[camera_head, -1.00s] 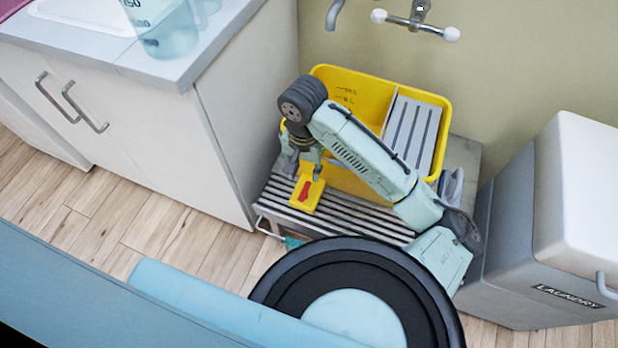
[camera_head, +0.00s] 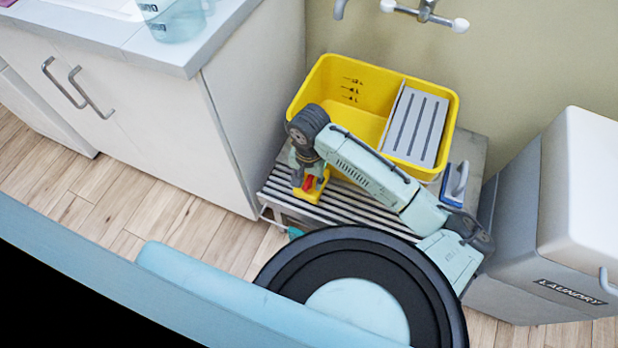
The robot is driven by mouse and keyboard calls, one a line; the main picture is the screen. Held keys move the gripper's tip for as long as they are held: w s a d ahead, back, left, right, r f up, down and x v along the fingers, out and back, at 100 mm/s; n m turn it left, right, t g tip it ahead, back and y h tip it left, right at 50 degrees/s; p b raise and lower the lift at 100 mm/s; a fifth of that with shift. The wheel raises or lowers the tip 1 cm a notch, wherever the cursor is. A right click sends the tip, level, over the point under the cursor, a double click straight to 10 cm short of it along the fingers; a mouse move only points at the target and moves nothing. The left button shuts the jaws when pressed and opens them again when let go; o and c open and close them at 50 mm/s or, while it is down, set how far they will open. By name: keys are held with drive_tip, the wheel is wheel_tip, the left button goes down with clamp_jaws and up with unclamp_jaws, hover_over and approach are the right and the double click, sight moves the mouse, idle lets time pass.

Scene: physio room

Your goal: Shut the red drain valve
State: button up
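The red drain valve (camera_head: 309,182) shows as a small red handle on a yellow spout block (camera_head: 316,192) at the front of the yellow mop bucket (camera_head: 371,110). My gripper (camera_head: 308,186) reaches down from my arm onto the block, with its fingers at the red handle. The fingers and wrist hide part of the handle. I cannot tell whether the fingers touch or grip it.
The bucket stands on a slatted grey rack (camera_head: 345,205). A white cabinet (camera_head: 130,115) is close on the left, and a grey laundry bin (camera_head: 545,235) on the right. A wall tap (camera_head: 425,12) is above.

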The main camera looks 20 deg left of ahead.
clamp_jaws()
drive_tip(key=shift+n, duration=0.3)
idle(0.4)
drive_tip(key=n, duration=0.3)
drive_tip(key=shift+n, duration=0.4)
drive_tip(key=n, duration=0.4)
drive_tip(key=shift+n, duration=0.3)
drive_tip(key=n, duration=0.4)
drive_tip(key=shift+a+b, duration=0.1)
drive_tip(key=shift+b, duration=0.2)
drive_tip(key=n, duration=0.4)
drive_tip(key=shift+n+b, duration=0.3)
drive_tip(key=shift+b, duration=0.1)
drive_tip(key=shift+o, duration=0.2)
unclamp_jaws()
